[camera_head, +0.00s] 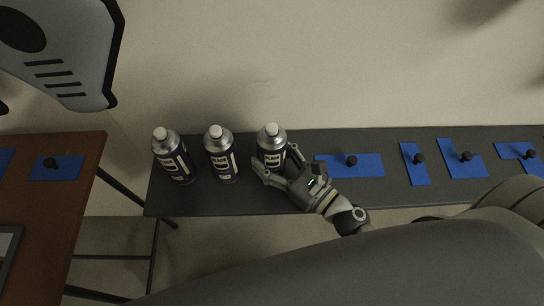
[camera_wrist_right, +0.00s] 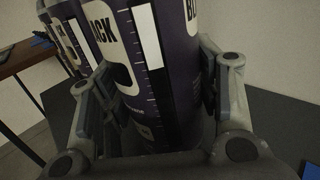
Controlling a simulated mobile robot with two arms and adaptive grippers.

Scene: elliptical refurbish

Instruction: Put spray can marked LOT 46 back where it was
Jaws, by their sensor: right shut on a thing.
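Three dark spray cans with silver tops and white caps stand in a row at the left end of the dark table (camera_head: 300,200): a left can (camera_head: 173,156), a middle can (camera_head: 221,155) and a right can (camera_head: 271,146). My right gripper (camera_head: 274,173) is shut on the right can, its fingers on either side of the body. The right wrist view shows this can (camera_wrist_right: 160,60) close up and upright, with "BLACK" lettering partly visible. I cannot read a lot number on any can. Whether its base touches the table is hidden. My left gripper is not in view.
Blue mats with small black knobs lie along the table to the right, the nearest mat (camera_head: 368,167) close to my right gripper. A brown table (camera_head: 70,200) stands at the left across a gap. The wall is behind.

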